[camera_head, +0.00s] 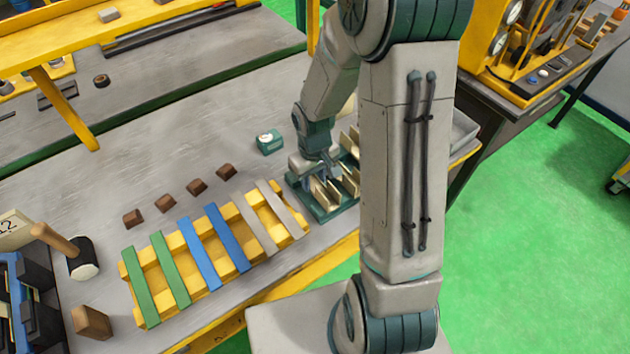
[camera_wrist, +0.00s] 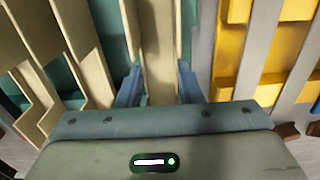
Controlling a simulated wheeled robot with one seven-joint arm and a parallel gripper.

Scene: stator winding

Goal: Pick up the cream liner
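Several cream liners (camera_head: 349,144) stand upright in a dark green holder (camera_head: 330,209) at the right end of the workbench. My gripper (camera_head: 325,170) points down into this holder. In the wrist view its two blue-grey fingers (camera_wrist: 158,85) are on either side of one cream liner (camera_wrist: 156,40). The gaps between fingers and liner look very small, and I cannot tell whether both fingers press on it. Other cream liners (camera_wrist: 85,45) stand to the left in the wrist view. My forearm hides the right part of the holder in the head view.
A yellow rack (camera_head: 187,256) left of the holder carries green, blue and greyish cream strips. Brown blocks (camera_head: 197,187) and a small green device (camera_head: 270,142) stand behind. A mallet (camera_head: 82,262) lies far left.

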